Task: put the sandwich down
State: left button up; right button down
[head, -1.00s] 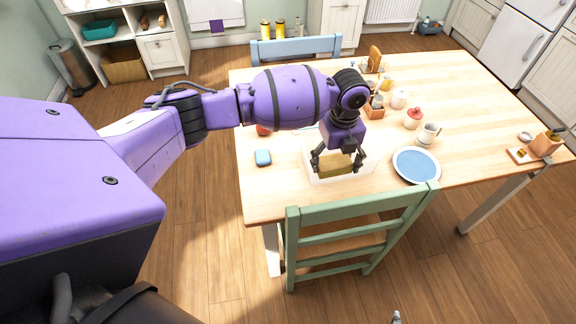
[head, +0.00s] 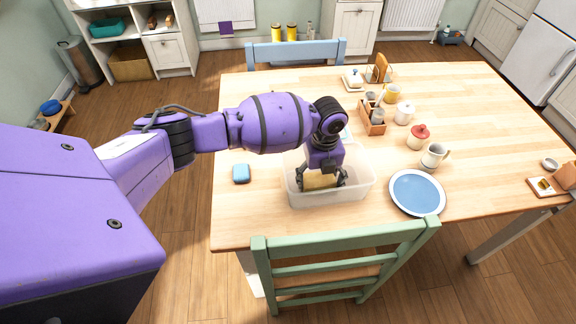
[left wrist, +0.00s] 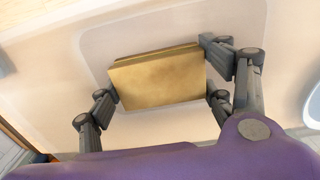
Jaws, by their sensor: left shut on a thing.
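The sandwich (head: 319,181) is a tan-brown block between the fingers of my left gripper (head: 322,180). In the head view it is down inside a clear, whitish open container (head: 357,188) on the wooden table. In the left wrist view, the sandwich (left wrist: 157,77) has fingers of my left gripper (left wrist: 160,88) at both sides, and the container's pale floor (left wrist: 110,40) lies behind it. I cannot tell whether the sandwich touches the floor. My right gripper is not in view.
A blue plate (head: 416,192) is right of the container, with a white mug (head: 433,155) behind it. A caddy (head: 371,120) and red-lidded jar (head: 418,136) stand farther back. A green chair (head: 345,245) stands at the front edge.

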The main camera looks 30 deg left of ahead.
aim_at(319, 179)
pick_arm(q)
jog(key=shift+s+d+r, duration=0.1)
jog(key=shift+d+r, duration=0.05)
jog(key=shift+r, duration=0.3)
jog(key=shift+w+a+f, duration=0.2)
jog(key=shift+f, duration=0.1)
jog(key=o, duration=0.8)
jog(key=shift+f, duration=0.1)
jog(key=o, duration=0.4)
jog(key=shift+r, duration=0.2)
notch_tip(319, 179, up, 12)
jog(key=shift+r+p, duration=0.1)
jog(key=shift+p, duration=0.3)
